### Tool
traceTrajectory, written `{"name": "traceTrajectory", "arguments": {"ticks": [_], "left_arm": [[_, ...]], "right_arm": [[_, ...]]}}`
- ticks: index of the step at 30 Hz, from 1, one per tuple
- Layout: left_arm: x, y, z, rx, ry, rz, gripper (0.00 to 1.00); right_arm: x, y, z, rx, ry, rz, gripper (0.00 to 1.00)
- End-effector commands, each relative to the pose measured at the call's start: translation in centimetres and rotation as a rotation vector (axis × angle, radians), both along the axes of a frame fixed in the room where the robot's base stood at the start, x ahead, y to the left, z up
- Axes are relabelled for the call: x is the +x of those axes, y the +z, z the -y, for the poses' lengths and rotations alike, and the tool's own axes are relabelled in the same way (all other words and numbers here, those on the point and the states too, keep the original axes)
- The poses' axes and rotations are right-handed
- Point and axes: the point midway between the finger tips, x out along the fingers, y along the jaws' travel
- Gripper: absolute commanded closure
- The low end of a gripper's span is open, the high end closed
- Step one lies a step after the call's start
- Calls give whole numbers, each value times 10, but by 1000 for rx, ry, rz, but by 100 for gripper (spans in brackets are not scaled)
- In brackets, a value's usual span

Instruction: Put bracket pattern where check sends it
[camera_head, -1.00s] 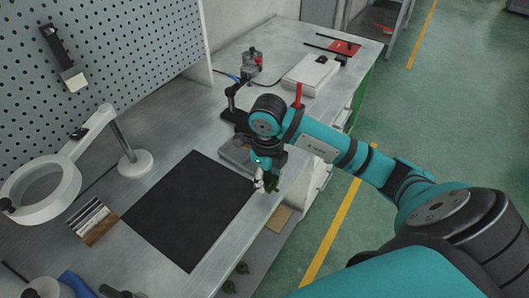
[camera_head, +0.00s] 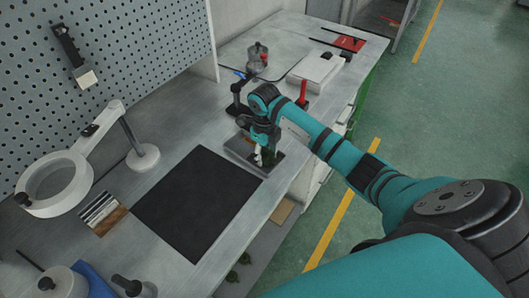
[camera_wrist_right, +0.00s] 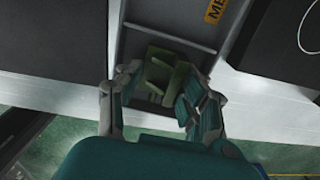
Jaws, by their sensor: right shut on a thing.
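The green bracket pattern (camera_wrist_right: 160,72) shows in the wrist view between the two fingers of my right gripper (camera_wrist_right: 158,100). The gripper is shut on it. The bracket is over a grey plate or shallow tray (camera_wrist_right: 150,20) with a partly cut-off yellow label (camera_wrist_right: 216,10); I cannot tell whether it touches the surface. In the head view my right gripper (camera_head: 259,160) is low over this grey plate (camera_head: 238,147), at the far right edge of the black mat. The bracket is mostly hidden there. My left gripper is not in view.
A black mat (camera_head: 197,203) lies on the bench, with a ring magnifier lamp (camera_head: 55,183) at left. A black stand (camera_head: 238,100) is behind my gripper. A white box (camera_head: 315,70) and a red upright part (camera_head: 302,93) are at right. Green pieces (camera_head: 238,268) lie below the bench edge.

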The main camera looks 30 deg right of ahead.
Motion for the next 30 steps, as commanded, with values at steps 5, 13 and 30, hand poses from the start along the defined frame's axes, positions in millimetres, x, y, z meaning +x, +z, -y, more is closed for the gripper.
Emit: {"name": "traceTrajectory", "arguments": {"ticks": [5,13,30], "left_arm": [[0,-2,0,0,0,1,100],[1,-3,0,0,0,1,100],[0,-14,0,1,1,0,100]], "right_arm": [[0,-1,0,-1,0,0,87],[0,-3,0,0,-1,0,52],[2,61,1,-2,1,6,52]]}}
